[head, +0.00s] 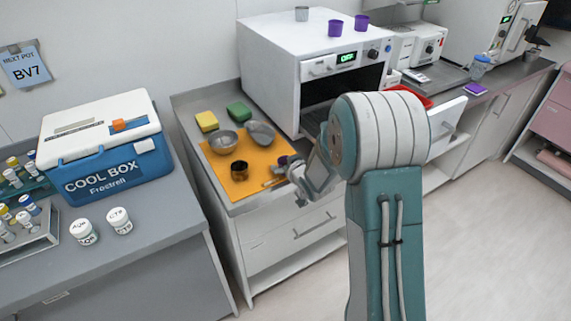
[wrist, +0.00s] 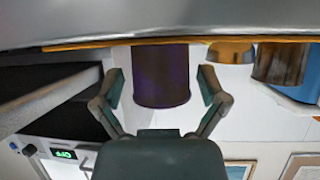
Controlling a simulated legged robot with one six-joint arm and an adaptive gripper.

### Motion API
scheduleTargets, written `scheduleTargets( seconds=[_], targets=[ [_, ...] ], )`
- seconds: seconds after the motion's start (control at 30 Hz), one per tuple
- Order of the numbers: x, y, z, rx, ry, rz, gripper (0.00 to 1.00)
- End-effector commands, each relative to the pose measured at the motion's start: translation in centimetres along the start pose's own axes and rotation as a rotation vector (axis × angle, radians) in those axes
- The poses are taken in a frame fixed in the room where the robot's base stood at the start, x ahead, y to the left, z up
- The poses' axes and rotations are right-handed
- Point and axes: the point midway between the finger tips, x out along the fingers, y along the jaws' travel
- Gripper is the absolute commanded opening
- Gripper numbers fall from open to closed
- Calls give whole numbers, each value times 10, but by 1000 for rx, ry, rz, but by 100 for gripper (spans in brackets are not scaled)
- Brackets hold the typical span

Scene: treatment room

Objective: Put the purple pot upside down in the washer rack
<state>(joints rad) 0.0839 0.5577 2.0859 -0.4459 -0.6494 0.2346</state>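A dark purple pot (wrist: 160,78) stands between the two fingers of my gripper (wrist: 160,82) in the wrist view, which is upside down. The fingers are open, with a gap on each side of the pot. In the head view my gripper (head: 297,181) is low at the right edge of the orange mat (head: 225,185); a small purple patch of the pot (head: 283,160) shows beside it. The white washer (head: 285,55) has an open front and an OFF display. Its rack is not clearly visible behind my arm.
Two metal bowls (head: 260,133), a dark metal pot (head: 239,171), a yellow sponge (head: 207,121) and a green sponge (head: 239,111) are on or near the mat. Two purple cups (head: 335,29) and a grey cup (head: 301,14) stand on the washer. A cool box (head: 105,150) stands left.

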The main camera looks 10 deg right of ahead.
Motion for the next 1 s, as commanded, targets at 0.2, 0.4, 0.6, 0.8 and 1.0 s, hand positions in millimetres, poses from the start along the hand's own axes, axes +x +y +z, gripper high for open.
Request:
scheduleTargets(
  seconds=[0.2,0.4,0.6,0.8,1.0],
  targets=[
    [0,0,0,0,0,0,99],
    [-2,0,-3,0,1,0,99],
    [-32,1,-3,0,2,2,99],
    [-70,1,-3,0,3,2,99],
    [-103,1,-3,0,2,2,99]
  ],
)
